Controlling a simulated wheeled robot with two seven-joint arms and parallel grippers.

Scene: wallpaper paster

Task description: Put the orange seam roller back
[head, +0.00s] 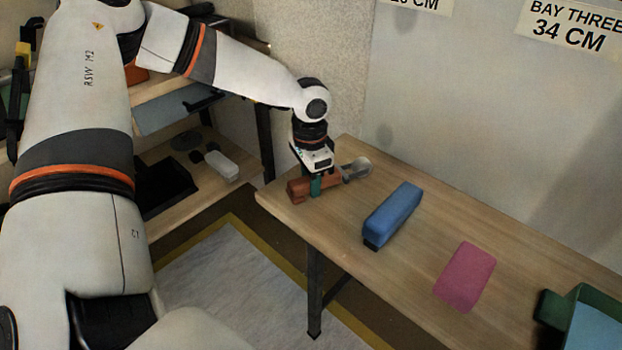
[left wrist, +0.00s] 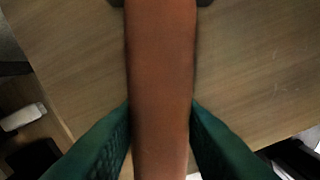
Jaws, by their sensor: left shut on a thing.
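The orange seam roller has a brown-orange handle (head: 299,189) and a grey roller head (head: 357,169) at its right end. It is at the far left corner of the wooden table (head: 340,225) in the head view. My left gripper (head: 316,187), with green fingers, is shut on the handle. In the left wrist view the handle (left wrist: 162,75) runs between the fingers, with the table top behind it. I cannot tell whether the roller touches the table or hangs just above it. My right gripper is not in view.
A blue block (head: 394,211) with a dark end and a pink block (head: 465,276) lie on the table. A green tray (head: 590,300) stands at the right edge. A wall rises behind the table. A low shelf (head: 215,172) with several things stands to the left.

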